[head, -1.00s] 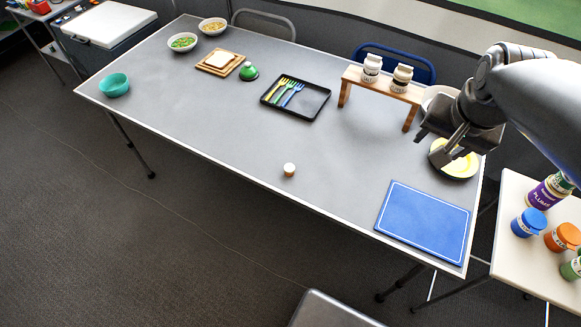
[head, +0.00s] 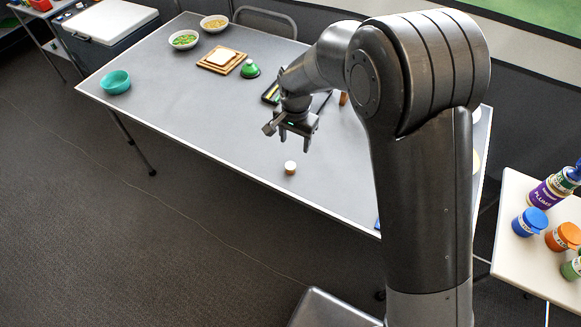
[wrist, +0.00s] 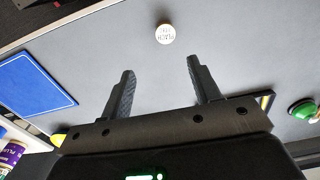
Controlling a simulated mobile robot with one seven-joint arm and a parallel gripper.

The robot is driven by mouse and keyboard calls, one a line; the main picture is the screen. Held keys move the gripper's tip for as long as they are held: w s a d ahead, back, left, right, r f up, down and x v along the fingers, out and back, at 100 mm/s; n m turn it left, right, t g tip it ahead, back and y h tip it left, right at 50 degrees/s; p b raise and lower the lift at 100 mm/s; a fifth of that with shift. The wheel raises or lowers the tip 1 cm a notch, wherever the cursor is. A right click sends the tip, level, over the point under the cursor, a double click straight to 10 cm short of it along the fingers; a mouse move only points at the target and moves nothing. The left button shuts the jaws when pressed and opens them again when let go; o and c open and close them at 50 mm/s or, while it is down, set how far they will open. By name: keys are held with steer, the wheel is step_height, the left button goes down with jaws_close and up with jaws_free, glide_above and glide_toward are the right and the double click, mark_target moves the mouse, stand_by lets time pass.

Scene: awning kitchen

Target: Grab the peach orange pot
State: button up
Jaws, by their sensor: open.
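The peach orange pot (head: 290,167) is a small round pot with a pale top, standing upright near the front edge of the grey table. In the wrist view its pale top (wrist: 165,34) shows lettering that reads "PEACH", with a second line too small to read. My gripper (head: 291,143) is open and empty above the table, a little behind the pot in the head view. In the wrist view the two spread fingers (wrist: 160,66) point toward the pot, which lies beyond the fingertips, apart from them.
A blue board (wrist: 38,82) lies on the table, mostly hidden by my arm in the head view. A green dome (head: 250,69), a bread board (head: 221,61), bowls and a dark tray (head: 270,94) stand farther back. The table around the pot is clear. Jars stand on a side table (head: 508,256).

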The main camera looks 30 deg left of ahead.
glide_above(290, 165)
steer(key=f, duration=0.7)
steer(key=shift+s, duration=0.2)
steer(key=shift+w+d+f, duration=0.1)
steer(key=shift+f, duration=1.3)
steer(key=shift+w+f, duration=0.1)
steer(key=shift+f, duration=1.3)
steer(key=shift+c, duration=0.6)
steer(key=c, duration=0.9)
